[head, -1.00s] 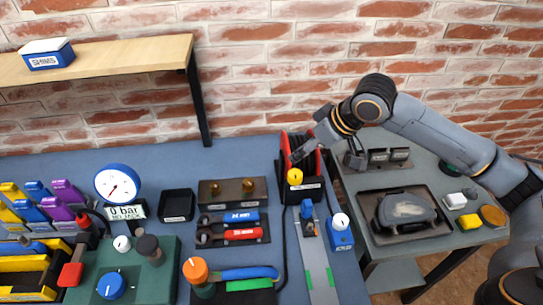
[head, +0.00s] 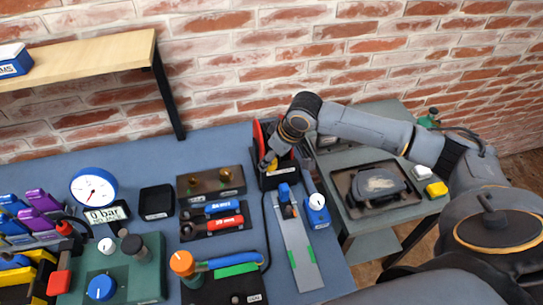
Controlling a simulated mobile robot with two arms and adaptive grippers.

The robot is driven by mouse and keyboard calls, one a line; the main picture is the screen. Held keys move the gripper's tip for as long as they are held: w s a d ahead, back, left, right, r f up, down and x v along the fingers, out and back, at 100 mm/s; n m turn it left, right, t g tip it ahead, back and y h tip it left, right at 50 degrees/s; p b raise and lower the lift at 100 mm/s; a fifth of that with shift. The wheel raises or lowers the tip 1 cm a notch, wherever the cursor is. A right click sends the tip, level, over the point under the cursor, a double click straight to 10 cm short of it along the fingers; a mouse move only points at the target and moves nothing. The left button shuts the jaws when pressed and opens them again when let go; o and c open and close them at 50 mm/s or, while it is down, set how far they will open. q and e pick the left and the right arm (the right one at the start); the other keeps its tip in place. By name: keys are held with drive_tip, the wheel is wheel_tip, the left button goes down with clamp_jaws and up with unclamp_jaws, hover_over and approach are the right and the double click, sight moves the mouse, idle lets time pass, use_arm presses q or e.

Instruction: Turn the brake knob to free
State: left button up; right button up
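A yellow knob (head: 270,165) sits on the front of a black reel stand (head: 277,183) with red discs (head: 259,133), at the back of the blue bench. The stand has a white label too small to read. My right gripper (head: 272,163) points down at the knob from above, and its fingers cover most of it. Whether the fingers are shut on the knob or only around it cannot be told. The knob's pointer and setting are hidden. My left gripper is not in view.
A blue block with a white knob (head: 317,207) and a grey rail (head: 294,240) stand in front of the reel. Left are a brass-fitting block (head: 210,184) and a pressure gauge (head: 93,187). A grey side table with a tray (head: 372,189) stands right.

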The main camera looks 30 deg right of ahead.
drive_tip(key=shift+w+a+f, duration=0.1)
drive_tip(key=shift+w+f, duration=0.05)
drive_tip(key=shift+f, duration=0.35)
drive_tip(key=c, duration=1.2)
drive_tip(key=shift+o, duration=0.2)
drive_tip(key=shift+r+n+p, duration=0.2)
drive_tip(key=shift+n+p, duration=0.2)
drive_tip(key=shift+p, duration=0.25)
drive_tip(key=shift+f+n+y+p, duration=0.1)
drive_tip(key=shift+n+y+p, duration=0.2)
